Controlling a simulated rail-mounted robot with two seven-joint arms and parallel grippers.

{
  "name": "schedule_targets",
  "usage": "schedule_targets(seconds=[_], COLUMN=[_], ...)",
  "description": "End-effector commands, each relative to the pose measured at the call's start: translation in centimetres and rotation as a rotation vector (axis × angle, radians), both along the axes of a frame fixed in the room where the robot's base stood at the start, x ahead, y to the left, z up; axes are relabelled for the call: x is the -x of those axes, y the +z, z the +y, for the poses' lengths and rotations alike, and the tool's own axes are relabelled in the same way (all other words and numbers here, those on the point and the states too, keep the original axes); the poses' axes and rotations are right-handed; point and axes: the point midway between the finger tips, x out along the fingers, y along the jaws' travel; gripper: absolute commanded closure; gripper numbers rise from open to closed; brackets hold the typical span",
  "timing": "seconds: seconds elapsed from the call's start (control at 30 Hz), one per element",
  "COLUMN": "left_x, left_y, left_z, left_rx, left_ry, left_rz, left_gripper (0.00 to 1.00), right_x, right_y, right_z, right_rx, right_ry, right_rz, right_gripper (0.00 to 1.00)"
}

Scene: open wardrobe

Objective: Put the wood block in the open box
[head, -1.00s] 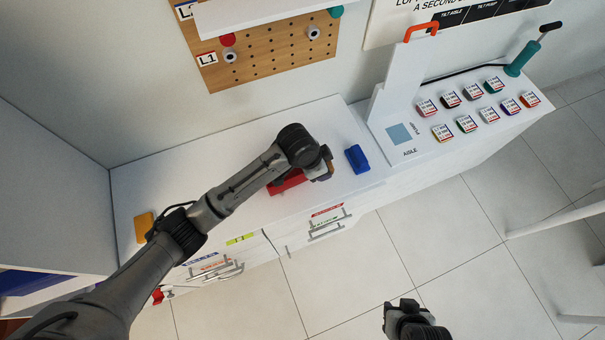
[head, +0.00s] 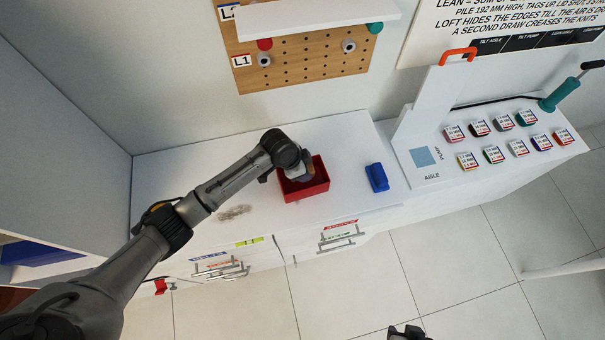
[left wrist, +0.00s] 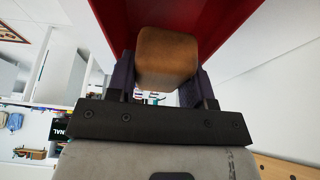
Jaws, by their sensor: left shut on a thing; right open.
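The wood block (left wrist: 167,58) is brown-orange and sits between the fingers of my left gripper (left wrist: 165,85) in the left wrist view. The red open box (head: 318,187) stands on the white counter in the head view; its red walls (left wrist: 112,22) also surround the block in the wrist view. In the head view my left gripper (head: 301,174) is shut on the block over the box's opening and hides part of it. How deep the block sits relative to the rim cannot be told. My right gripper (head: 408,333) is open, cut by the bottom edge, far from the counter.
A blue object (head: 377,177) lies on the counter (head: 345,140) right of the box. A brownish speckled patch (head: 235,212) lies to the left. Behind is a pegboard (head: 310,70) under a white shelf (head: 315,18).

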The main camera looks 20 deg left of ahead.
Motion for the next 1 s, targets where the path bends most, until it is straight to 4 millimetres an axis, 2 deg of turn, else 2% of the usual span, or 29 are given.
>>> schedule_targets(seconds=[0.37,1.0], left_x=[0.1,0.0], left_y=[-3.9,-5.0], left_z=[0.0,0.0], left_rx=[-0.001,-0.001], left_ry=[0.001,0.000], left_rz=[0.002,0.001], left_gripper=[0.76,0.76], right_x=[0.0,0.1], right_y=[-0.5,-0.8], right_z=[0.2,0.0], right_rx=[-0.009,-0.001], right_ry=[-0.005,-0.002], right_rz=[0.001,0.001], right_gripper=[0.57,0.57])
